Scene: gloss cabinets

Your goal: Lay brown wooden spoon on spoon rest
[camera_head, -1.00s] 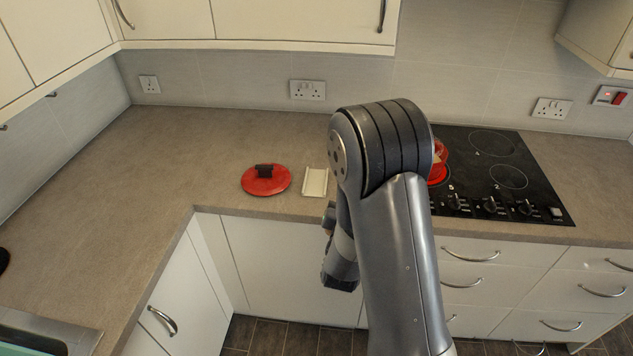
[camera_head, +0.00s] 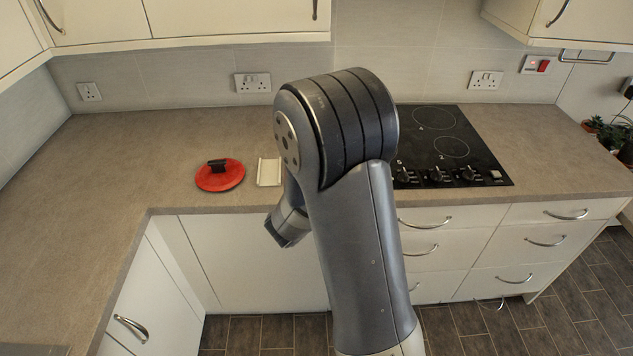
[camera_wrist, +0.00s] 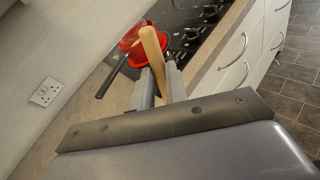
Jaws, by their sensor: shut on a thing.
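The brown wooden spoon (camera_wrist: 153,48) shows in the wrist view as a light wooden shaft standing up between my fingers. My gripper (camera_wrist: 160,82) is shut on it. The spoon's far end is hidden or foreshortened, so I cannot tell which end I hold. The cream spoon rest (camera_head: 269,172) lies empty on the counter in the head view, next to the red lid and just left of my arm. In the head view my arm hides the gripper fingertips and the spoon.
A red lid (camera_head: 220,176) with a black knob lies left of the rest. A red pan (camera_wrist: 136,45) with a black handle shows behind the spoon in the wrist view. The black hob (camera_head: 450,150) is right of my arm. The left counter is clear.

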